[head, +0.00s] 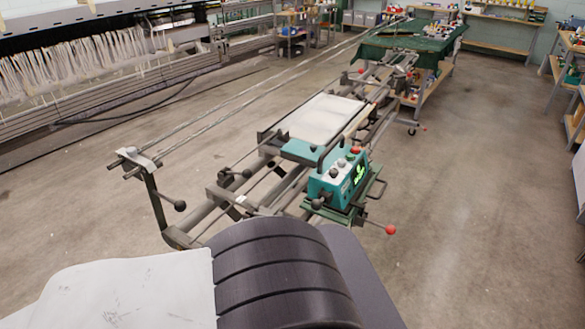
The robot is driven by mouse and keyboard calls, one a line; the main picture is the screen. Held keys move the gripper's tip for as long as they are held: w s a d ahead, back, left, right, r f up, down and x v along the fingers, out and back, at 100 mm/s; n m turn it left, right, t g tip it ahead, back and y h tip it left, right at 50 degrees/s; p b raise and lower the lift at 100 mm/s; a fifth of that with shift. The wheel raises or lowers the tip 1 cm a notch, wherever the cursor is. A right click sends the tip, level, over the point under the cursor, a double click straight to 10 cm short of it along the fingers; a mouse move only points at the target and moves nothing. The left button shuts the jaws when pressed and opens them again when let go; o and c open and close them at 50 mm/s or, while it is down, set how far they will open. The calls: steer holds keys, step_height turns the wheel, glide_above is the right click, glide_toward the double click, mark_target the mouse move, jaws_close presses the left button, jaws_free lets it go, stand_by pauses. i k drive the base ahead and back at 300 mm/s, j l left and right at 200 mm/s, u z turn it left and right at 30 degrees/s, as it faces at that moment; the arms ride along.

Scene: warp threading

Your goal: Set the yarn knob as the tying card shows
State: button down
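A teal control box (338,184) sits on the machine frame in the middle of the head view. Its top carries small pale and dark knobs (340,166) and red buttons. I cannot tell which one is the yarn knob or how it is set. A bright green display or marking (360,173) shows on the box's right face; it is too small to read. No tying card can be made out. My gripper is not in this view.
The long frame (230,205) carries a pale flat panel (322,118) behind the box. A red-ended lever (390,229) sticks out to the right. Open floor (470,200) lies to the right. A green-covered table (410,42) and shelves stand behind; white yarns hang at left.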

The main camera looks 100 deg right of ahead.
mark_target(334, 173)
steer(key=z, duration=7.55)
